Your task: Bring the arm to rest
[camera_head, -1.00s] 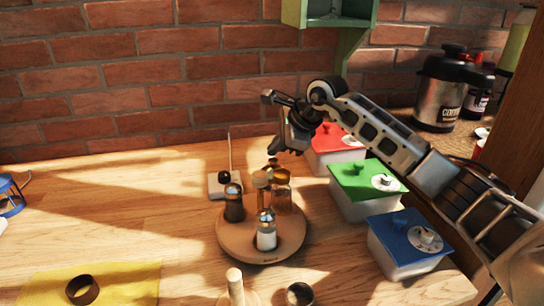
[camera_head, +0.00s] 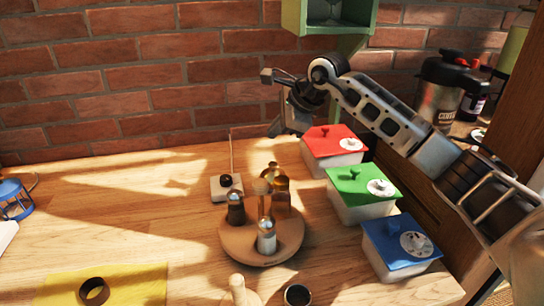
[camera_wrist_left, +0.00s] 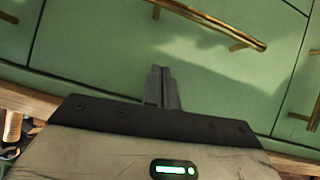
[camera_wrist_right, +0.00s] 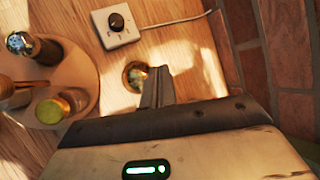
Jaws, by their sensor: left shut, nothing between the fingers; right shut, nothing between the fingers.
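My right gripper (camera_head: 275,130) is shut and empty. It hangs in the air near the brick wall, above and behind the round wooden tray (camera_head: 240,250). In the right wrist view its fingers (camera_wrist_right: 157,88) are together, with a gold-topped bottle (camera_wrist_right: 135,76) showing just beyond them. My right arm comes in from the right, above the lidded boxes. My left gripper is outside the head view. In the left wrist view its fingers (camera_wrist_left: 161,88) are shut and empty, in front of green drawers (camera_wrist_left: 110,45) with brass handles.
The tray holds several bottles and shakers (camera_head: 266,238). Boxes with red (camera_head: 325,143), green (camera_head: 352,183) and blue (camera_head: 390,238) lids stand at right. A small white switch box (camera_head: 226,190) stands behind the tray. A yellow cloth (camera_head: 130,285) lies front left. The table's left middle is clear.

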